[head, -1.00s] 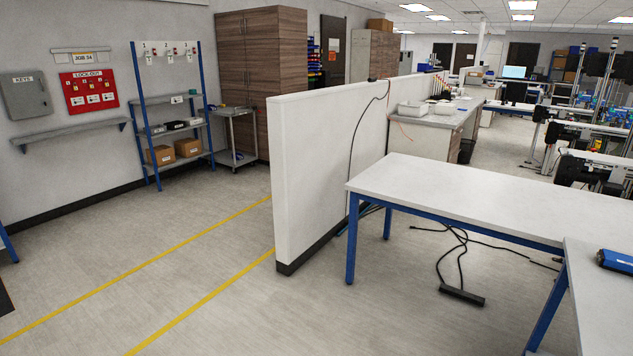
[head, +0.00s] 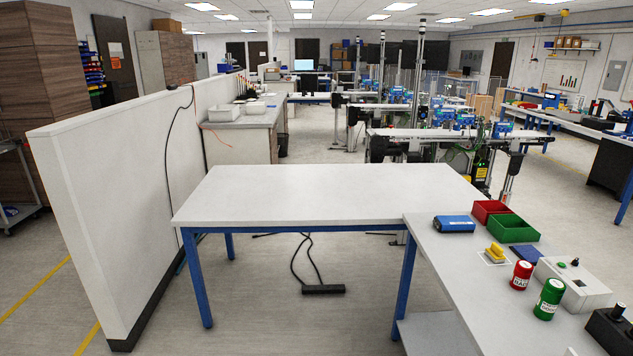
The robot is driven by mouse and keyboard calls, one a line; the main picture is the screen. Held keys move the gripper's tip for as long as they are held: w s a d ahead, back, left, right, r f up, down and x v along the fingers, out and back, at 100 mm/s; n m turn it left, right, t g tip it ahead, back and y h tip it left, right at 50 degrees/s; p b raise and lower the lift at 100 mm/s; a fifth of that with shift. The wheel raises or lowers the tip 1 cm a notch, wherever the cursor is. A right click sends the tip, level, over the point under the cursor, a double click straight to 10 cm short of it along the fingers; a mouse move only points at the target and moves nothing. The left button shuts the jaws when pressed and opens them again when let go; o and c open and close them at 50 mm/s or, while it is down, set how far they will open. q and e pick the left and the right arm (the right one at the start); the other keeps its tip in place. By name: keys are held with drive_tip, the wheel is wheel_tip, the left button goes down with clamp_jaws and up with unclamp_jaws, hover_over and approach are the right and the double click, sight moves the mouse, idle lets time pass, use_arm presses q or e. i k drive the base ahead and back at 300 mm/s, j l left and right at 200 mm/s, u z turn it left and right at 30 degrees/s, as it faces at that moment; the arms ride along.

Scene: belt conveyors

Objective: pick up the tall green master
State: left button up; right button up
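A green cylinder (head: 548,299) with a pale top and a white label stands upright on the white bench at the lower right of the head view. A shorter-looking red cylinder (head: 521,275) with a white label stands just behind it and to its left, apart from it. Neither of my grippers shows in this view.
Around the cylinders are a grey-white box with a black knob (head: 573,284), a black device (head: 610,329), a yellow object (head: 495,252), a blue device (head: 454,224), a red bin (head: 490,210) and a green bin (head: 513,228). The adjoining white table (head: 320,192) is bare.

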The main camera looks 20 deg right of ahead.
sight(551, 295)
drive_tip(key=i+l+z, duration=0.1)
drive_tip(key=i+z, duration=0.25)
drive_tip(key=i, duration=0.4)
drive_tip(key=i+j+z, duration=0.1)
drive_tip(key=i+z, duration=0.3)
drive_tip(key=i, duration=0.3)
drive_tip(key=i+l+u, duration=0.1)
drive_tip(key=i+u, duration=0.35)
drive_tip(key=i+l+u, duration=0.2)
drive_tip(key=u, duration=0.3)
drive_tip(key=i+u, duration=0.1)
drive_tip(key=u, duration=7)
